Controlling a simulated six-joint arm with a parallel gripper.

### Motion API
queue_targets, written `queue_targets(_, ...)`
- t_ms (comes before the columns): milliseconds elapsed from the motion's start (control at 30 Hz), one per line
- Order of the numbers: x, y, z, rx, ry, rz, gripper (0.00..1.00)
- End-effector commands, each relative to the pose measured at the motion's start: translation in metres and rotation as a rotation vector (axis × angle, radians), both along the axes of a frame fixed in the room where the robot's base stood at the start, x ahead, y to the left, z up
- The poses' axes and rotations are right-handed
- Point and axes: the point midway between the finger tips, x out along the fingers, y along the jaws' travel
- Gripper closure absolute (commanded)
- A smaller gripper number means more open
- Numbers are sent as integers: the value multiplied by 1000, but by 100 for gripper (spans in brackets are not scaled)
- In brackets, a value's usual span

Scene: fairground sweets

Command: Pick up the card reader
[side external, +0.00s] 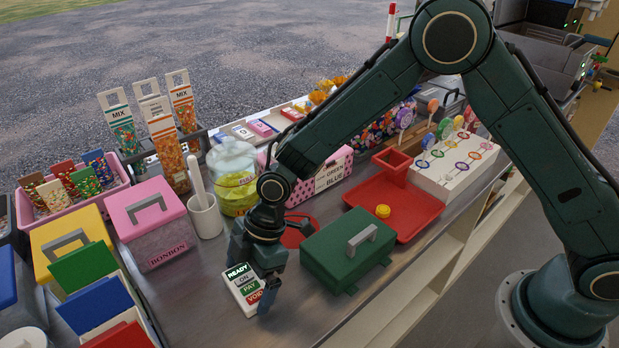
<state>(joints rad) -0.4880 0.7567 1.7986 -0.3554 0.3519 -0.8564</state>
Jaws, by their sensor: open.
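The card reader (241,291) is a small white block with green, grey and red labels reading READY, ON, PAY and VOID. It lies on the grey counter near its front edge. My gripper (261,285) is right over it, pointing down, with its fingers open. One finger comes down at the reader's right side, close to the counter. The other finger is at the reader's far side and partly hidden. I cannot tell whether the fingers touch the reader. The gripper covers part of the reader's far right side.
A green box (345,254) with a grey handle stands close to the right of my gripper. A pink BONBON box (152,236) and a white cup with a stick (206,218) stand behind left. A red tray (418,205) lies further right. Bare counter (190,300) lies left of the reader.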

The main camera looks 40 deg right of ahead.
Motion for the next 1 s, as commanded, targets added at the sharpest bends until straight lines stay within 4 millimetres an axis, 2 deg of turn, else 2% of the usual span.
queue_targets(67, 0, 0, 0, 0, 0, 0, 4)
queue_targets(200, 0, 0, 0, 0, 0, 0, 31)
queue_targets(233, 0, 0, 0, 0, 0, 0, 35)
queue_targets(667, 1, 0, 7, 2, -2, 0, 35)
queue_targets(867, 1, 0, 26, 3, -4, -1, 35)
queue_targets(1000, 1, 1, 49, 4, -5, 1, 35)
